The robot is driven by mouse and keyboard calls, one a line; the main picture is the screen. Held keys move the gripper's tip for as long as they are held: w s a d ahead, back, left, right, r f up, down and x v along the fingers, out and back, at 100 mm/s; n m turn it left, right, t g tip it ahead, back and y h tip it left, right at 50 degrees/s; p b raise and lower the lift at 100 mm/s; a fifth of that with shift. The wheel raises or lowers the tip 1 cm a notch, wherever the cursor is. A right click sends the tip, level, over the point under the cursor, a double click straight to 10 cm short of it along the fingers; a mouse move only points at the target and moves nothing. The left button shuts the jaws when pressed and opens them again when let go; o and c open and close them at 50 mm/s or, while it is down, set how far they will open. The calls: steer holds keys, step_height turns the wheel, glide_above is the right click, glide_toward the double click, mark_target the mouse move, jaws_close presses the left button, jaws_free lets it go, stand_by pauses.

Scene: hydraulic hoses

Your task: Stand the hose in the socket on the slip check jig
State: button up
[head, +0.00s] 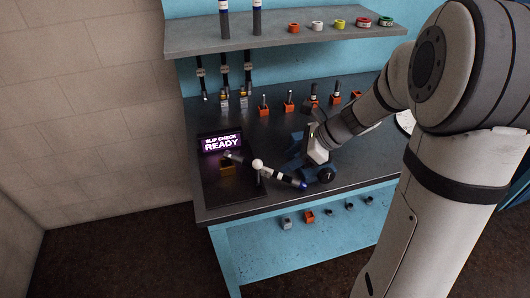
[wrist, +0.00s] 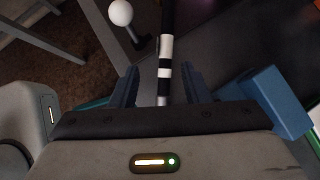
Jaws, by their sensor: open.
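The hose (head: 283,178), black with white bands and a blue end, lies slanted at the front of the bench, its far end running toward the slip check jig. In the wrist view the banded hose (wrist: 165,55) runs between the fingers of my gripper (wrist: 159,86), which is open, with a gap on each side. My gripper (head: 309,172) is at the hose's right end in the head view. The jig's sign (head: 222,143) reads "SLIP CHECK READY". An orange-brown block (head: 228,169), perhaps the socket, sits below the sign. Whether the hose touches it is unclear.
A white ball knob (head: 257,164) on a thin stem stands beside the hose; it shows in the wrist view (wrist: 120,12). Several small orange fixtures (head: 289,105) line the bench back. An upper shelf (head: 290,39) carries rings and two dark cylinders. Small blocks lie on the lower shelf (head: 265,244).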

mark_target(268, 169)
steer(key=shift+w+a+f+m+y, duration=0.15)
steer(key=shift+w+f+m+y, duration=0.15)
steer(key=shift+w+f+m, duration=0.45)
steer(key=x, duration=0.7)
steer(key=shift+a+r, duration=0.15)
steer(key=shift+a, duration=0.2)
steer(key=shift+c, duration=0.3)
jaws_close()
steer(key=shift+t, duration=0.3)
